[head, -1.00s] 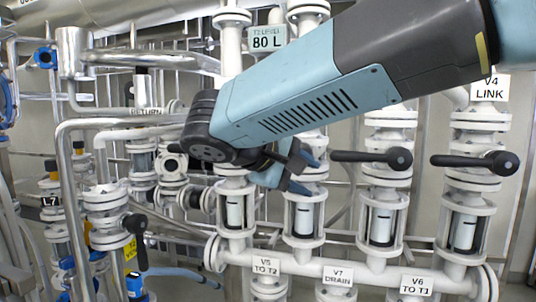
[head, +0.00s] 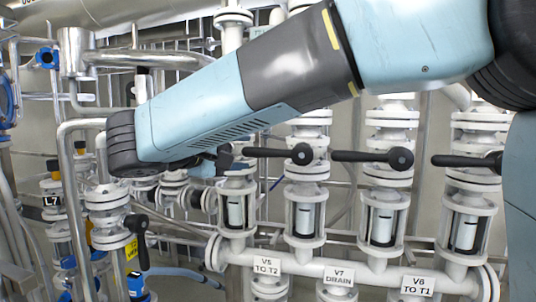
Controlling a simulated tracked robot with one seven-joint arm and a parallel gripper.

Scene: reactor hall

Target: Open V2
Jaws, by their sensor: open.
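No label reading V2 is legible, so I cannot tell which valve it is. Three black lever handles lie roughly horizontal across a row of white flanged valves: the left lever (head: 275,152), the middle lever (head: 370,157) and the right lever (head: 465,161). A further white valve column (head: 236,208) stands left of these; its upper part is partly covered by my arm. My gripper (head: 214,165) is open, mostly hidden behind my arm's end, in front of that leftmost column and left of the left lever. I see nothing held in it.
Plates read V5 TO T2 (head: 267,265), V7 DRAIN (head: 338,275) and V6 TO T1 (head: 416,284) along the lower white pipe. A vertical black lever (head: 138,240) hangs at lower left. Metal pipes (head: 65,160) crowd the left. My arm covers the upper middle and right.

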